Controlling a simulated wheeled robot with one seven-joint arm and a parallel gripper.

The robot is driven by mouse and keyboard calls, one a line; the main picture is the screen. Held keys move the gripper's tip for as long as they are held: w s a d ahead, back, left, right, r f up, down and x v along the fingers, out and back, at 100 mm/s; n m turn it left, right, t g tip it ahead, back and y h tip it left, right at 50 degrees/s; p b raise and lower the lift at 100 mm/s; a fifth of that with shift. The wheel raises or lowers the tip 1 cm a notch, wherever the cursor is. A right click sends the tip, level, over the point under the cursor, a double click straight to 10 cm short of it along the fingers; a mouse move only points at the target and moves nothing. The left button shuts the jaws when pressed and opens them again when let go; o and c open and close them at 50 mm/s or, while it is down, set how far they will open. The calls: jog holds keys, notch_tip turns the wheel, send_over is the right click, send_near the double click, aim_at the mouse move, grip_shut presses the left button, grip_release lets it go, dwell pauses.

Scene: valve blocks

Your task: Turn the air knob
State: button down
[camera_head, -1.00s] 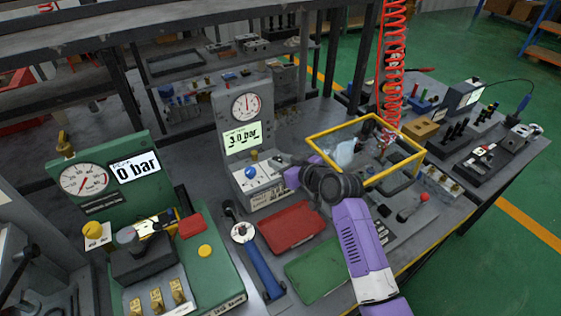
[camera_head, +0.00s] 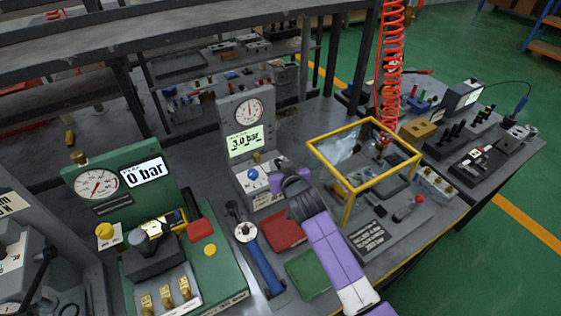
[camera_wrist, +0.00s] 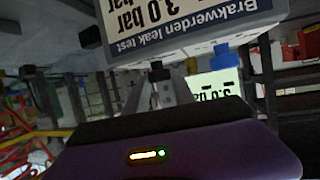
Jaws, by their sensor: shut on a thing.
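The grey leak test unit (camera_head: 245,140) stands mid-bench with a round gauge (camera_head: 248,112) and a display (camera_head: 246,142) reading 3.0 bar. A blue knob (camera_head: 252,174) sits on its sloped front panel; the wrist view shows a blue knob (camera_wrist: 222,55) beside the inverted unit (camera_wrist: 190,28). My gripper (camera_head: 275,178) is at the panel's right side, its fingers mostly hidden behind my wrist. In the wrist view my gripper (camera_wrist: 163,88) is shut on a small dark knob (camera_wrist: 158,72), apart from the blue one. The dark knob's angle cannot be told.
A green unit (camera_head: 210,265) reading 0 bar stands at the left. A blue-handled tool (camera_head: 262,260), a red tray (camera_head: 284,232) and a green tray (camera_head: 308,272) lie in front. A yellow frame (camera_head: 345,165) stands close on the right, below a coiled red hose (camera_head: 392,60).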

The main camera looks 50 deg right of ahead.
jog(key=shift+w+a+f+m+g+h+b, duration=0.15)
jog(key=shift+m+g+h+b, duration=0.4)
jog(key=shift+b, duration=0.6)
jog(key=shift+w+a+f+m+g+h+b, duration=0.15)
jog(key=shift+m+g+h+b, duration=0.2)
jog(key=shift+m+h+b, duration=0.55)
jog(key=m+g+h+b, duration=0.1)
jog(key=b, duration=0.2)
jog(key=shift+r+m+g+b, duration=0.15)
jog(key=shift+m+g+b, duration=0.15)
jog(key=shift+m+g, duration=0.1)
jog(key=shift+g, duration=0.3)
jog(key=c, duration=1.1)
grip_release()
jog(key=shift+o, duration=0.2)
jog(key=shift+r, duration=0.1)
jog(key=shift+a, duration=0.1)
jog(key=b+v, duration=0.1)
jog(key=v, duration=0.6)
jog(key=shift+s+a, duration=0.25)
jog(key=shift+s, duration=0.05)
